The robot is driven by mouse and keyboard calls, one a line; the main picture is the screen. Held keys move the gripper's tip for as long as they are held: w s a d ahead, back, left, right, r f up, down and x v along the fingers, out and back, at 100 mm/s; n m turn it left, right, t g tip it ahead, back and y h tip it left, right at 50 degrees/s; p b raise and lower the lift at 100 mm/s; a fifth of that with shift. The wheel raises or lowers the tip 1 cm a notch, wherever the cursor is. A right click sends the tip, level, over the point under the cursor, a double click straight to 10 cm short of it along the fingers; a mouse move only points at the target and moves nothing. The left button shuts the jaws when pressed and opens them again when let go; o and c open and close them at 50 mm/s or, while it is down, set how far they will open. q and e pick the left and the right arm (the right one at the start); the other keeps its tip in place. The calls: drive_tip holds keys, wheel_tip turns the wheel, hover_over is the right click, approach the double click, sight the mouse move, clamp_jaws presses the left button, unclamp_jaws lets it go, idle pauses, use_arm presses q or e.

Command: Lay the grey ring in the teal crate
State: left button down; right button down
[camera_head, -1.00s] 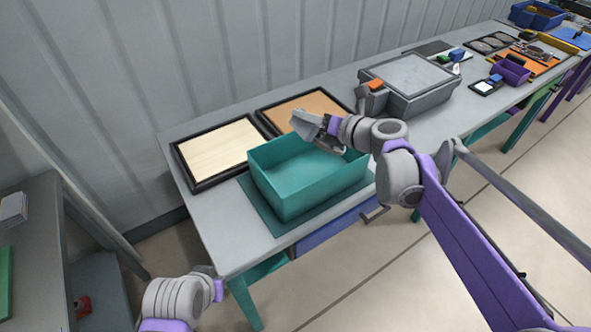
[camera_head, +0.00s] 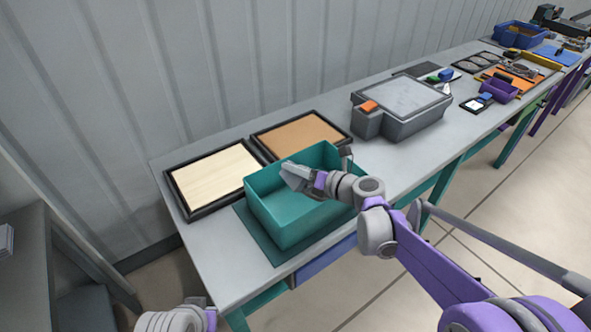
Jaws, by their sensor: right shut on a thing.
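The teal crate (camera_head: 283,221) stands open on a dark teal mat (camera_head: 260,240) near the left end of the grey bench. My right gripper (camera_head: 292,176) reaches over the crate from the right and points left, with its tip above the crate's opening. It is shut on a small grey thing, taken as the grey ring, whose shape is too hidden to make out. Whether that touches the crate cannot be told. The end of my left arm shows at the bottom left, away from the crate; its fingers are not clear.
A light wood tray (camera_head: 216,176) and a brown tray (camera_head: 300,136) lie behind the crate. Several small parts and bins crowd the bench's far right. Bench surface between crate and grey box is clear.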

drive_tip(key=shift+f, duration=0.2)
drive_tip(key=c, duration=0.6)
unclamp_jaws()
drive_tip(key=shift+r, duration=0.1)
